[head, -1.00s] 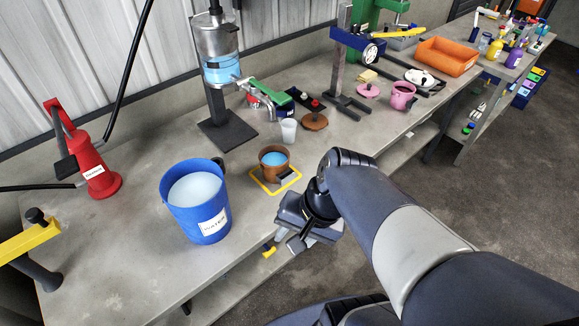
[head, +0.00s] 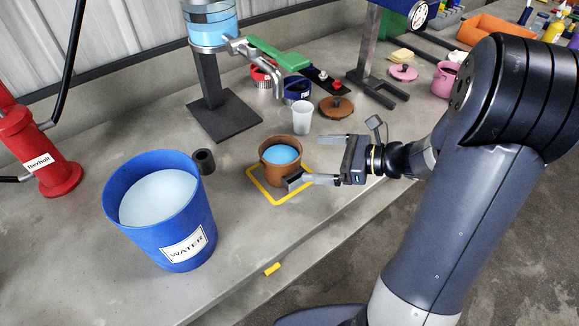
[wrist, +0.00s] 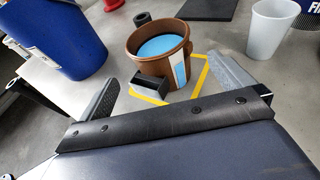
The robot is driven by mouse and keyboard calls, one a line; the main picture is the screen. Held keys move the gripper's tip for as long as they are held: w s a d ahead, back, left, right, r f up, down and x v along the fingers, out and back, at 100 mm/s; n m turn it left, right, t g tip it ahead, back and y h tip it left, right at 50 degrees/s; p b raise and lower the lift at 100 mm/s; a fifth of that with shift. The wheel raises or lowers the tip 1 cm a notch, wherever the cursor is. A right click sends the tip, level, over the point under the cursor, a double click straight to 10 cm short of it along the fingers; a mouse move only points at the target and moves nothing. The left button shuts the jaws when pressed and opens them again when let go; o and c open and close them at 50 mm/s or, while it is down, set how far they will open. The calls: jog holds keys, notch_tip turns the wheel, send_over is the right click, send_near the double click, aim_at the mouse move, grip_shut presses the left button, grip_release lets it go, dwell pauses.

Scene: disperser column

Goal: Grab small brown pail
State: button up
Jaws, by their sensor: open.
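The small brown pail (head: 271,168) stands upright inside a yellow square outline (head: 250,183) on the bench, with light blue liquid in it. A dark block-like handle (wrist: 150,86) juts from its near side in the wrist view, where the pail (wrist: 141,66) sits ahead of my gripper. My gripper (head: 305,160) is open and empty, to the right of the pail, with its fingers pointing left toward it. In the wrist view the two fingertips (wrist: 164,76) are spread wide on either side of the handle. I cannot tell whether either finger touches the pail.
A large blue bucket labelled WATER (head: 160,208) stands left of the pail. A white cup (head: 302,117) and a brown lid (head: 336,107) are behind it. A dark ring (head: 204,162) and a metal stand base (head: 225,117) are nearby. The bench front edge is close.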

aim_at(285, 157)
jog(key=x, duration=0.9)
jog(key=shift+w+a+f, duration=0.1)
jog(key=shift+a+f, duration=0.05)
jog(key=shift+f, duration=0.05)
